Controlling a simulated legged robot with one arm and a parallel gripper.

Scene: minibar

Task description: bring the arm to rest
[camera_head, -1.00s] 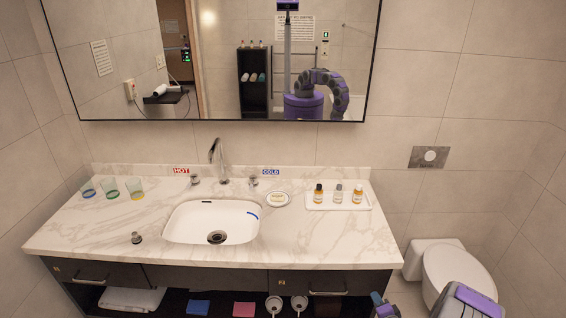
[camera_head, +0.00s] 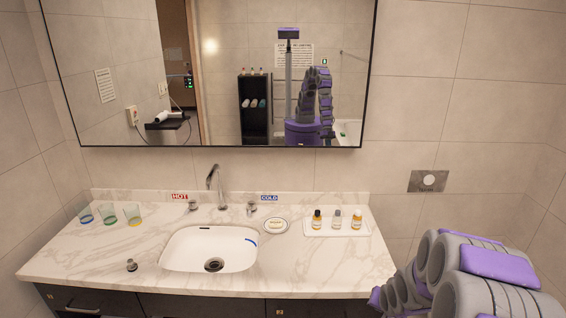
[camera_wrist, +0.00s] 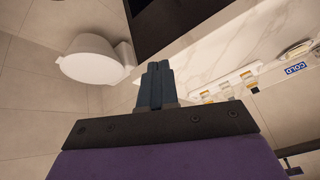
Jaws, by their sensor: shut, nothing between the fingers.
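My gripper (camera_wrist: 155,86) shows in the wrist view with its two dark fingers together and nothing between them. The wrist view is turned over, with the counter on the right and the toilet on the left. In the head view my purple and grey arm rises at the lower right, beside the right end of the counter. My gripper itself cannot be made out in the head view. The mirror (camera_head: 215,75) reflects my arm raised in a bent arch.
The marble counter (camera_head: 110,255) holds a sink (camera_head: 190,250), a faucet (camera_head: 216,185), glasses (camera_head: 133,214), a soap dish (camera_head: 276,226) and a tray (camera_head: 345,233) with small bottles. The toilet (camera_wrist: 92,60) stands near the counter's end. A flush plate (camera_head: 427,181) is on the wall.

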